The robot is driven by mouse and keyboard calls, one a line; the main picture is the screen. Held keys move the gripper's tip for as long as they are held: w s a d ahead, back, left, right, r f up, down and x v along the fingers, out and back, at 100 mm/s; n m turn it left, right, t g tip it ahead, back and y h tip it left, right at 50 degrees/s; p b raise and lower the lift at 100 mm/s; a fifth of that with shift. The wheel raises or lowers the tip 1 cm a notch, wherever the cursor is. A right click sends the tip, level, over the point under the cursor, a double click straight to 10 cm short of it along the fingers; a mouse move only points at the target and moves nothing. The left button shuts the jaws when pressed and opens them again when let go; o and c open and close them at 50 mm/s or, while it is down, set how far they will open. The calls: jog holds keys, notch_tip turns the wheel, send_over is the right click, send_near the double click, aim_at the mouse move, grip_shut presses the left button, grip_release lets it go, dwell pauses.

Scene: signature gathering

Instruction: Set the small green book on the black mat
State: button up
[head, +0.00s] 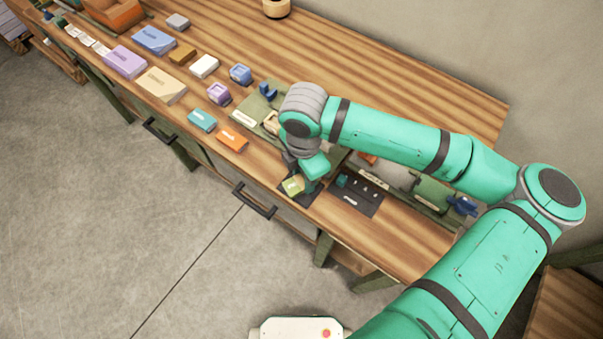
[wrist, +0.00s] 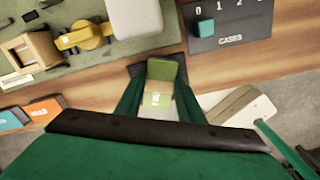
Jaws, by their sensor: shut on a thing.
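The small green book (head: 293,186) is between the fingers of my gripper (head: 304,178), over the front edge area of the bench. In the wrist view the book (wrist: 158,98) shows a green cover with a small pale mark, and my gripper (wrist: 159,92) is shut on its sides. The black mat (head: 307,200) lies under and around the book. It shows in the wrist view as a dark patch (wrist: 137,70) behind the book, partly hidden by book and fingers. I cannot tell whether the book touches the mat.
A black board marked CASES (wrist: 228,22), with a small teal cube, lies right of the mat. An orange block (head: 232,138) and a teal block (head: 202,120) lie to the left. A green tray (wrist: 75,65) with several items is behind. The bench's front edge is close.

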aim_at(303, 181)
jog(key=shift+s+a+f, duration=0.15)
jog(key=shift+s+a, duration=0.1)
jog(key=shift+s+d+f, duration=0.1)
jog(key=shift+d+f, duration=0.05)
jog(key=shift+d, duration=0.1)
jog(key=o, duration=1.1)
jog(key=shift+c, duration=0.2)
notch_tip(303, 181, up, 12)
jog(key=shift+r, duration=0.2)
